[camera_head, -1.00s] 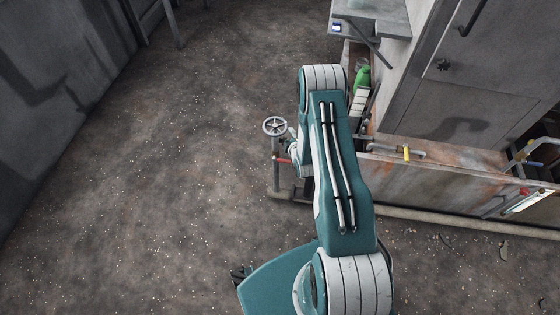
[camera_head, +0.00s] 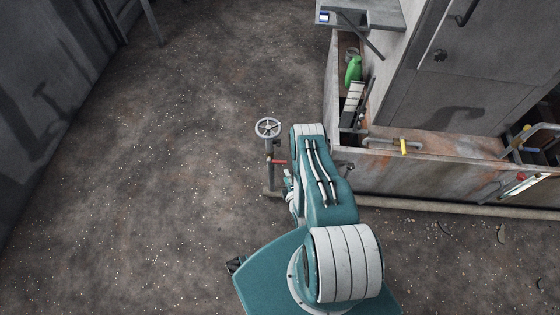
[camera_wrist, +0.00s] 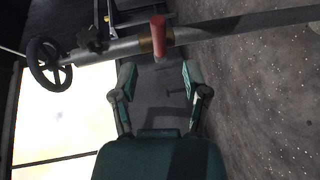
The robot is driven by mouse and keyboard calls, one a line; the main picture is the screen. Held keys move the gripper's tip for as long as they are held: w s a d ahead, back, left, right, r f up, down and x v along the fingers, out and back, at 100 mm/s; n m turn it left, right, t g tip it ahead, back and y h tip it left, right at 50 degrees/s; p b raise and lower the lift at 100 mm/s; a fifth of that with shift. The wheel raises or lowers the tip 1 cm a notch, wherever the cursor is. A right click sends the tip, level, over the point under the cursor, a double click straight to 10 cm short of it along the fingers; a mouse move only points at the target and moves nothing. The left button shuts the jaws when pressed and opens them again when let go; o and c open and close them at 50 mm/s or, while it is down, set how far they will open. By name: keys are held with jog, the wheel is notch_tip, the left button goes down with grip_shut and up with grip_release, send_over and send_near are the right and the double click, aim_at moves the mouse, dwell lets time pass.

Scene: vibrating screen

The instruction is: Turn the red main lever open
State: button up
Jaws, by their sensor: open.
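The red main lever (camera_head: 279,161) sticks out to the right from a thin upright pipe (camera_head: 268,176) in the head view. In the wrist view the red lever (camera_wrist: 157,36) stands on a brass-coloured collar around the grey pipe. My gripper (camera_wrist: 159,78) is open and empty in the wrist view. Its two fingers point at the pipe, with the lever beyond the tips and roughly centred between them. A gap shows between the fingertips and the lever. In the head view my arm hides most of the gripper.
A grey handwheel (camera_head: 267,128) tops the pipe; it also shows in the wrist view (camera_wrist: 48,63). A rusty metal trough with a yellow-handled valve (camera_head: 404,146) stands to the right. A green bottle (camera_head: 353,70) sits in a bin behind. The floor left of the pipe is clear.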

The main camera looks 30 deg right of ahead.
aim_at(280, 162)
jog(key=x, duration=0.8)
jog(key=shift+w+f, duration=0.1)
jog(key=shift+w, duration=0.05)
jog(key=shift+c, duration=0.3)
grip_shut()
